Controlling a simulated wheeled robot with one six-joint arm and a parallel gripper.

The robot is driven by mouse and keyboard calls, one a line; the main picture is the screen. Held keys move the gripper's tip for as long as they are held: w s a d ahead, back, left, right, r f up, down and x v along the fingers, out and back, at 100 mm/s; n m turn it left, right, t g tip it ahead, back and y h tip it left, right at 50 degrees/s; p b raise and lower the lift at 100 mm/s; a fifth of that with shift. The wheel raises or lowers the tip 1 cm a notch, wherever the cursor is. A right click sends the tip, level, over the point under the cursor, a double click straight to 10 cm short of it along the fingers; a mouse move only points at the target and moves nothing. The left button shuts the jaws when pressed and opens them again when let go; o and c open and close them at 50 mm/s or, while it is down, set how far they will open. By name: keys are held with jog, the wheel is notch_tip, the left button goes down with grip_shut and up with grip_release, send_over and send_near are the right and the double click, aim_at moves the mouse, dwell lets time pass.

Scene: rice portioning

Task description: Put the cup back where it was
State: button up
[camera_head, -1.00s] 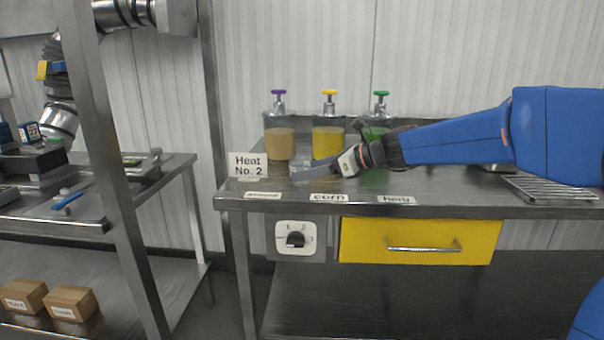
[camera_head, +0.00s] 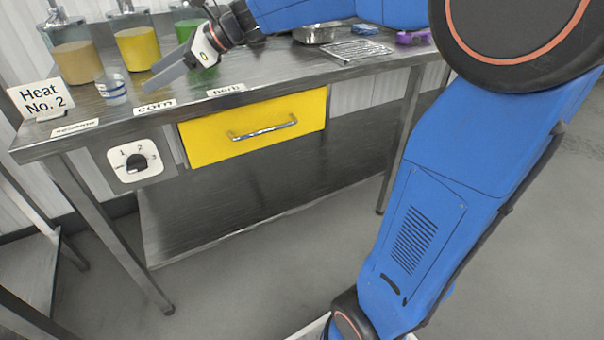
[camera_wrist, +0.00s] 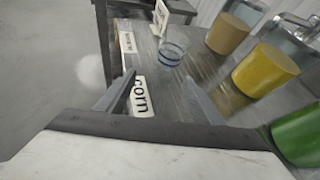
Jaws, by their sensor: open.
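The cup (camera_head: 112,89) is small and clear with blue bands. It stands upright on the steel table (camera_head: 300,77), in front of the tan dispenser and behind the front-edge labels. It also shows in the wrist view (camera_wrist: 172,48), beyond my fingertips. My gripper (camera_head: 160,82) is open and empty, low over the table to the right of the cup and apart from it. In the wrist view my two fingers (camera_wrist: 156,92) point toward the cup, with the "corn" label (camera_wrist: 141,97) between them.
Tan (camera_head: 76,62), yellow (camera_head: 138,47) and green (camera_head: 187,27) dispensers stand behind the cup. A "Heat No. 2" sign (camera_head: 41,99) stands at the left corner. A metal pan (camera_head: 316,33) and a wire rack (camera_head: 357,50) lie to the right. The yellow drawer (camera_head: 255,128) is shut.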

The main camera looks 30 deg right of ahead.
jog(key=s+d+f+n+h, duration=0.4)
jog(key=s+d+f+n, duration=0.3)
jog(key=s, duration=0.4)
jog(key=s+d+f+n+h, duration=0.3)
jog(key=s+d+f+n, duration=0.3)
jog(key=s, duration=0.5)
jog(key=s+d+f+n+h, duration=0.4)
jog(key=s+d+f+n, duration=0.3)
jog(key=s, duration=0.3)
jog(key=shift+s+d+f+n+g+h, duration=0.3)
jog(key=shift+s+d+f+n, duration=0.1)
jog(key=shift+d+n, duration=0.45)
jog(key=shift+r, duration=0.1)
